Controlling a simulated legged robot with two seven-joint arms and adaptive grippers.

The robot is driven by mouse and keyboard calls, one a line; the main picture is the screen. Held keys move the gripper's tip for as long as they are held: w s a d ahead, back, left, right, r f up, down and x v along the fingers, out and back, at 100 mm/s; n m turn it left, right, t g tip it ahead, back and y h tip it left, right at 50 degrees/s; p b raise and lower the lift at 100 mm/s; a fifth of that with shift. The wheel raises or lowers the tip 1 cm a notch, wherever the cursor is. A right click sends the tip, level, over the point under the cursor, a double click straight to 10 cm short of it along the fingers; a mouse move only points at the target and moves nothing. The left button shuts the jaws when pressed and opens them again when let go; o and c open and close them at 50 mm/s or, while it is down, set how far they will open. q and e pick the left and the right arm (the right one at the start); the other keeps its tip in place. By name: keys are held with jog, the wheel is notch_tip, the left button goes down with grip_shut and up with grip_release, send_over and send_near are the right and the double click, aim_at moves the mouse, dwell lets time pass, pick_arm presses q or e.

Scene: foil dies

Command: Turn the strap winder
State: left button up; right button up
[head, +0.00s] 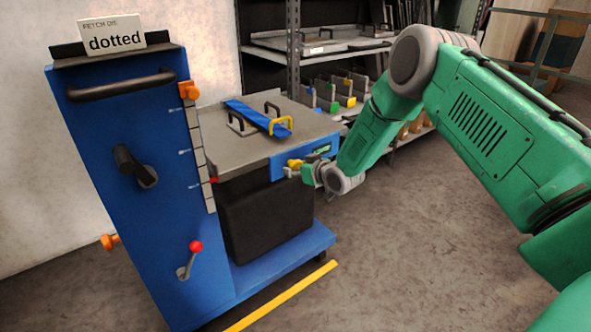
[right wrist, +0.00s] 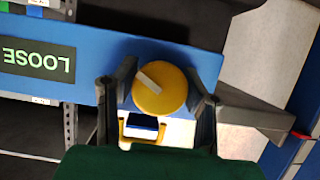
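The strap winder seems to be the round yellow knob (head: 295,163) on the blue front edge of the bench. It also shows in the right wrist view (right wrist: 160,91), with a pale pointer mark toward its upper left. Beside it a dark display (right wrist: 38,60) reads LOOSE, upside down in that view. My right gripper (head: 298,170) is at the knob; in the wrist view its two dark fingers (right wrist: 160,95) lie along opposite sides of the knob and look pressed to it. A blue strap (head: 258,116) lies across the grey bench top. My left gripper is out of view.
A blue cabinet (head: 122,215) with a black crank (head: 135,165), a red-tipped lever (head: 190,258) and a sign reading "dotted" (head: 117,37) stands left. Upright dies (head: 330,93) fill a shelf behind. A yellow floor line (head: 285,297) runs in front; floor to its right is clear.

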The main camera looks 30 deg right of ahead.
jog(key=c, duration=0.4)
jog(key=shift+n+h+p, duration=0.65)
jog(key=shift+n+h, duration=0.05)
jog(key=shift+n, duration=0.3)
jog(key=shift+n+t+h, duration=0.3)
jog(key=shift+n+h, duration=0.6)
jog(key=shift+n, duration=0.3)
jog(key=n+h, duration=0.1)
jog(key=n, duration=0.1)
jog(key=shift+f+n+t+b, duration=0.1)
jog(key=shift+n+t+b, duration=0.2)
jog(key=shift+t+b, duration=0.1)
jog(key=shift+n+t+h+b, duration=0.5)
jog(key=shift+n+h+b, duration=0.4)
jog(key=shift+n, duration=0.6)
